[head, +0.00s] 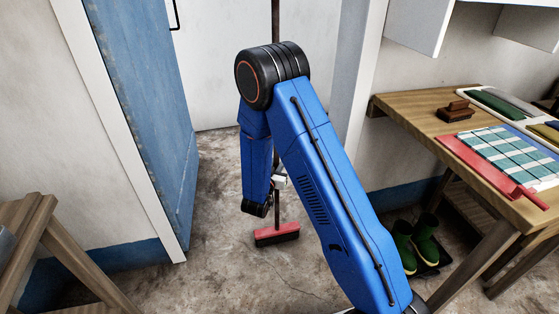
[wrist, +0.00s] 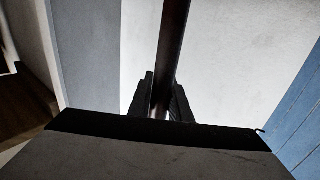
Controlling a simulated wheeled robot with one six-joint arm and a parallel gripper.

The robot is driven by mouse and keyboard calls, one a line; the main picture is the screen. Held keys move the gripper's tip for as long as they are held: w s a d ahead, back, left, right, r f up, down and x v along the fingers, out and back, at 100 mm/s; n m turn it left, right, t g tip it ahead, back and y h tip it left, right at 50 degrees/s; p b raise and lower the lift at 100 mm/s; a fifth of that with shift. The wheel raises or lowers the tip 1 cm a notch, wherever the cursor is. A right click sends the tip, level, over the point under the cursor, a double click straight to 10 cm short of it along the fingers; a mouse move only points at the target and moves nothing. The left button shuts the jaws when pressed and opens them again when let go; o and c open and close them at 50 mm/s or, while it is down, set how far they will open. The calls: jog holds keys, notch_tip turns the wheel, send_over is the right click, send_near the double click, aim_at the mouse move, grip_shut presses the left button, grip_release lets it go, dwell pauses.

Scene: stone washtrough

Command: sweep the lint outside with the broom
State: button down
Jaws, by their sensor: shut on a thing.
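The broom (head: 277,235) has a red head with dark bristles and a dark upright handle. Its head is at the floor near the open blue door. My gripper (head: 279,181) is shut around the broom handle, partly hidden behind my blue arm. In the wrist view the dark handle (wrist: 173,45) rises between the two black fingers of my gripper (wrist: 160,105). I can make out no lint on the floor in either view.
A blue door (head: 150,100) stands open at the left, with a pale wall beyond the doorway. A wooden table (head: 420,112) with cloths and brushes is at the right. Green boots (head: 425,240) stand on a dark tray beneath it. A wooden trestle (head: 45,235) is at the lower left. Floor around the broom is clear.

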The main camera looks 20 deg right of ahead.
jog(key=shift+w, duration=0.1)
jog(key=shift+w, duration=4)
jog(key=shift+r, duration=0.1)
notch_tip(320, 180, up, 8)
